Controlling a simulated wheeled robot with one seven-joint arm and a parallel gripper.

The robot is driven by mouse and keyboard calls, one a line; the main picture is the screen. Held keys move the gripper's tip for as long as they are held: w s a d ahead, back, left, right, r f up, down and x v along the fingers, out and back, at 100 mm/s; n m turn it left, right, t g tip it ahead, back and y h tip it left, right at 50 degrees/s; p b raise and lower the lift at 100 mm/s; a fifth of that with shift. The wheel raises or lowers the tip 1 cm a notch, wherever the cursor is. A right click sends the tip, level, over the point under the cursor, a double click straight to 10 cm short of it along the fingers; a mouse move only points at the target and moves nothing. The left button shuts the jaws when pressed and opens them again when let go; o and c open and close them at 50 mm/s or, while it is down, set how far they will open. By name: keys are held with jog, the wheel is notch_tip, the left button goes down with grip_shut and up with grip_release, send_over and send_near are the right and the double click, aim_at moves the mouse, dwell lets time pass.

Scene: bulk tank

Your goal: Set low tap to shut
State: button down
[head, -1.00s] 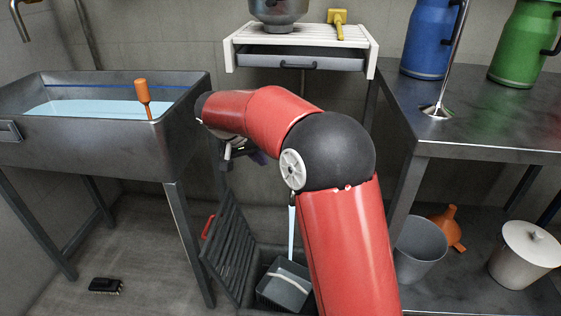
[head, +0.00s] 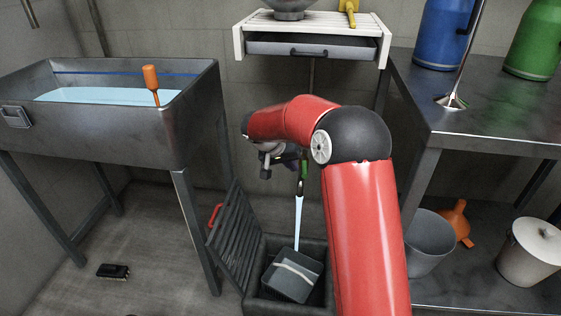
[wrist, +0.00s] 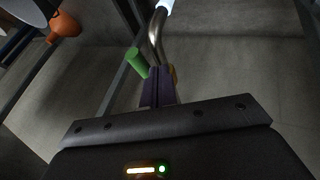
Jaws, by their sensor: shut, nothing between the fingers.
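The low tap is a bent metal spout (wrist: 156,38) with a green handle (wrist: 137,62) in the wrist view. In the head view the green handle (head: 304,169) shows beside my gripper, and the tap's body is mostly hidden by my arm. A pale stream of water (head: 298,222) runs down from the tap. My gripper (head: 292,157) is shut and empty, with dark purple fingers (wrist: 160,90). In the wrist view the fingers lie close beside the green handle, just to its right. I cannot tell whether they touch it.
A grey container (head: 292,277) stands in the floor pit under the stream, with a raised slatted grate (head: 236,240) to its left. A steel tank (head: 90,135) of water stands left. A steel bench (head: 490,115) is at right, with a grey bucket (head: 428,243) and orange funnel (head: 457,222) below.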

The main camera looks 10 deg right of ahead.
aim_at(304, 171)
jog(key=shift+d, duration=0.3)
jog(key=shift+s+d, duration=0.15)
jog(key=shift+s+d+f+n+t+y+b, duration=0.1)
jog(key=shift+s+d+n+t+y+b, duration=0.2)
jog(key=shift+n+b, duration=0.2)
jog(key=shift+s+d+n+t+y+b, duration=0.1)
jog(key=shift+d+n+t+b, duration=0.1)
jog(key=shift+d+n+b, duration=0.3)
jog(key=shift+s+d+n+t+y, duration=0.15)
jog(key=shift+d+n+t+y, duration=0.3)
jog(key=shift+n, duration=0.55)
jog(key=w+d+n+t+y+p, duration=0.1)
jog(key=w+d+n+y+p, duration=0.2)
jog(key=d+n+p, duration=0.4)
jog(key=shift+d+t+p, duration=0.35)
jog(key=shift+d+p, duration=0.55)
jog(key=shift+p, duration=1.05)
jog(key=shift+d, duration=0.1)
